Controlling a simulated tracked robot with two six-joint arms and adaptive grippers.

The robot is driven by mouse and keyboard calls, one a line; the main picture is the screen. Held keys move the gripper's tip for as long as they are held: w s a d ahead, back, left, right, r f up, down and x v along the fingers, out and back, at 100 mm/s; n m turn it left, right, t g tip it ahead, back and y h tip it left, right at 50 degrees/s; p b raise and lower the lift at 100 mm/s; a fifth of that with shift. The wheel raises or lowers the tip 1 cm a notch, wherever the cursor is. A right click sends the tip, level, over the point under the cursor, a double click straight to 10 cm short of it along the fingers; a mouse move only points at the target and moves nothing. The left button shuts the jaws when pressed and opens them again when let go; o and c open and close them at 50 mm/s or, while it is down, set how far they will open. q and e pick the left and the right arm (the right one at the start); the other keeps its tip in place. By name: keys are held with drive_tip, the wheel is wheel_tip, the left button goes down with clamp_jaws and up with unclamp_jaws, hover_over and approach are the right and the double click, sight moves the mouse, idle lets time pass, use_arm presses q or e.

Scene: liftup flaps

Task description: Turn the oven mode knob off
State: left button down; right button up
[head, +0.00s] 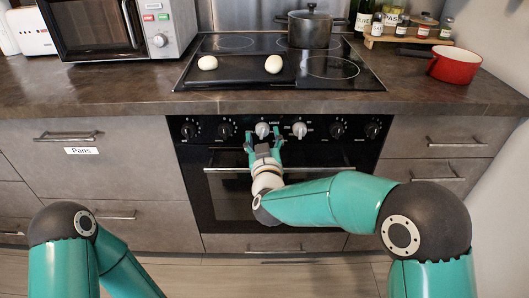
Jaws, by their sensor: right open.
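The black built-in oven (225,190) sits under the counter with a row of knobs along its top panel. Two knobs are pale silver: the left silver knob (262,130) and the right silver knob (299,129). The others are black. I cannot read which one is the mode knob. My right gripper (263,138) is open, its fingers pointing up at the panel, just below and around the left silver knob. I cannot tell whether they touch it. My left arm shows at lower left, but its gripper is out of view.
The oven's handle bar (225,170) runs behind my right gripper's wrist. Above are a cooktop (335,68), a black tray (235,71) with two white round items, a dark pot (311,28) and a red pan (455,66). Drawers flank the oven on both sides.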

drive_tip(key=s, duration=1.1)
drive_tip(key=shift+s+d, duration=0.2)
drive_tip(key=shift+d, duration=0.2)
drive_tip(key=shift+f, duration=0.1)
